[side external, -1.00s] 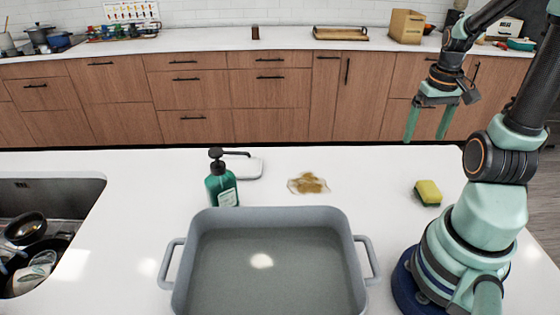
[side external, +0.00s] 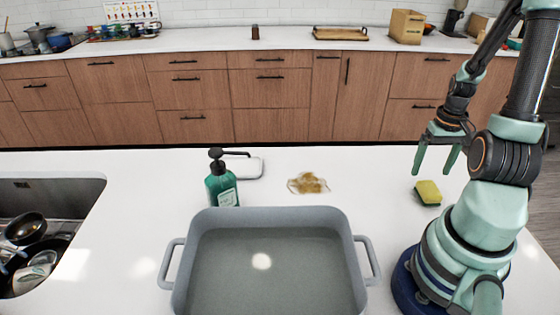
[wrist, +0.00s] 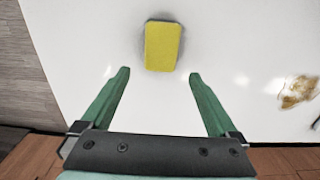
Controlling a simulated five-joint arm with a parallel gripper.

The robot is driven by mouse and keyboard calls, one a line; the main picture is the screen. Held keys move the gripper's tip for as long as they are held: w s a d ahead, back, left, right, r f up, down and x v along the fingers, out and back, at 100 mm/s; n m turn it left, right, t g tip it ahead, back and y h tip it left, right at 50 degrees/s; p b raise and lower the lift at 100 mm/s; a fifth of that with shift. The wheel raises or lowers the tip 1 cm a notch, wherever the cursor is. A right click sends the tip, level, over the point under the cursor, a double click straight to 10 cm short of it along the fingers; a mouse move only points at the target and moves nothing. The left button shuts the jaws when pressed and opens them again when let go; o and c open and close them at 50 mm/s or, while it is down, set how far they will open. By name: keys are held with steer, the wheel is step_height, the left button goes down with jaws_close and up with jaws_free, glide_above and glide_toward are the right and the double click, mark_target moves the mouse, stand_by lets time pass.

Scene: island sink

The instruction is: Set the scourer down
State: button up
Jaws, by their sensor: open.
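The scourer (side external: 428,192) is a yellow sponge with a dark green side. It lies on the white counter at the right, near my base. In the wrist view the scourer (wrist: 162,46) lies yellow side up, ahead of my fingertips and roughly centred between them. My gripper (side external: 436,172) is open and empty, with its fingers pointing down over the scourer's area. In the wrist view my gripper (wrist: 158,74) shows its two green fingers spread wide, with nothing between them.
A brown stain (side external: 309,183) lies on the counter left of the scourer. A large grey basin (side external: 181,270) with handles stands at the front. A sink (side external: 70,192) with dishes is at the left.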

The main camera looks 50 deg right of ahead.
mark_target(427, 181)
steer(key=shift+f, duration=2.15)
jaws_close()
steer(key=shift+r, duration=0.1)
steer(key=shift+r, duration=0.1)
